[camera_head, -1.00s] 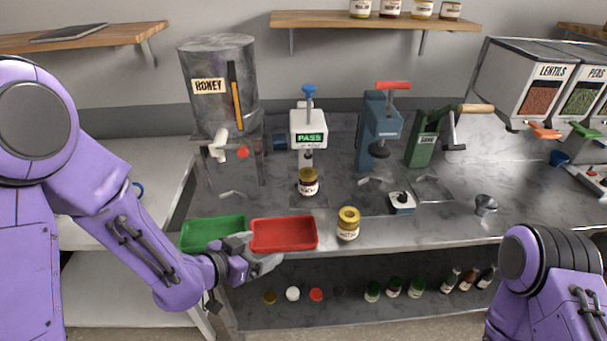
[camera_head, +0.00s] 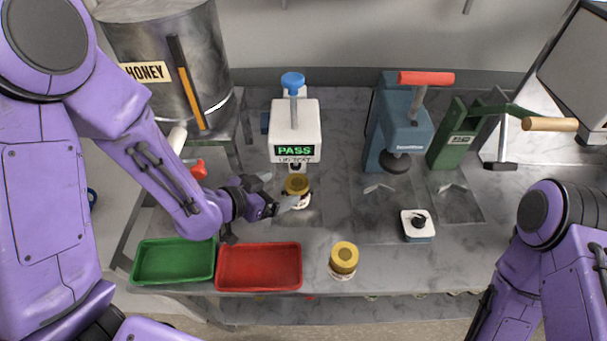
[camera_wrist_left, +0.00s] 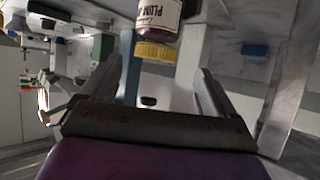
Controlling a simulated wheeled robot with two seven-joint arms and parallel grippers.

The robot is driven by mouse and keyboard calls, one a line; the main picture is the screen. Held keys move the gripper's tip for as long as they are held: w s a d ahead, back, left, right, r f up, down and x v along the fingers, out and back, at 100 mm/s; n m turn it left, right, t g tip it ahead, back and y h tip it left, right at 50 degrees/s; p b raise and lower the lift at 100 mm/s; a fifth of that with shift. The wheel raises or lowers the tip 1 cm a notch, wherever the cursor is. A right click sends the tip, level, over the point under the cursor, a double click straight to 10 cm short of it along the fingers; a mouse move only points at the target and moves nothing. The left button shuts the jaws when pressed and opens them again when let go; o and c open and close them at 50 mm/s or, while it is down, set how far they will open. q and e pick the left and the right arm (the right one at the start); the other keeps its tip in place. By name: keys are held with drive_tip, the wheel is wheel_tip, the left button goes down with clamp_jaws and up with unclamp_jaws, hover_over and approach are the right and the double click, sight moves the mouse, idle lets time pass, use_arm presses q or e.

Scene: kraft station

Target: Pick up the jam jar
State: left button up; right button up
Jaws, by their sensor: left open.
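A jar with a gold lid (camera_head: 297,186) stands upright under the white tester (camera_head: 295,131), whose screen reads PASS. In the left wrist view the jar (camera_wrist_left: 159,22) shows a white label with the word PLUM, dark contents and its gold lid, tipped by the camera angle. My left gripper (camera_head: 283,205) is open, just left of and in front of this jar. In the wrist view its two fingers (camera_wrist_left: 158,75) are spread with the jar beyond their tips; nothing is held. A second gold-lidded jar (camera_head: 344,259) stands near the front edge. My right gripper is outside the frames.
A green tray (camera_head: 174,281) and a red tray (camera_head: 259,286) lie along the front edge. A honey tank (camera_head: 205,65) stands at the left. A blue press (camera_head: 405,128), a green lever device (camera_head: 452,140) and a small white device (camera_head: 417,217) are to the right.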

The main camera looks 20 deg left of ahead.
sight(302, 183)
use_arm(q)
drive_tip(key=f+b, duration=0.2)
drive_tip(key=b, duration=0.1)
drive_tip(key=shift+w+d, duration=0.4)
drive_tip(key=shift+w+d+r+p, duration=0.1)
drive_tip(key=shift+d+r+p, duration=0.2)
drive_tip(key=shift+r+p, duration=0.15)
drive_tip(key=shift+w+d+f, duration=0.2)
drive_tip(key=shift+w+d, duration=0.05)
drive_tip(key=p+x, duration=0.1)
drive_tip(key=x, duration=0.2)
drive_tip(key=p+x, duration=0.1)
drive_tip(key=x, duration=0.2)
drive_tip(key=shift+w+a+r, duration=0.1)
drive_tip(key=shift+w+a, duration=0.05)
drive_tip(key=shift+a, duration=0.1)
drive_tip(key=shift+w+d, duration=0.1)
drive_tip(key=shift+d, duration=0.1)
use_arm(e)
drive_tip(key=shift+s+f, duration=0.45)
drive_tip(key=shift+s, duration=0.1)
use_arm(q)
drive_tip(key=c, duration=1.3)
drive_tip(key=shift+c, duration=0.9)
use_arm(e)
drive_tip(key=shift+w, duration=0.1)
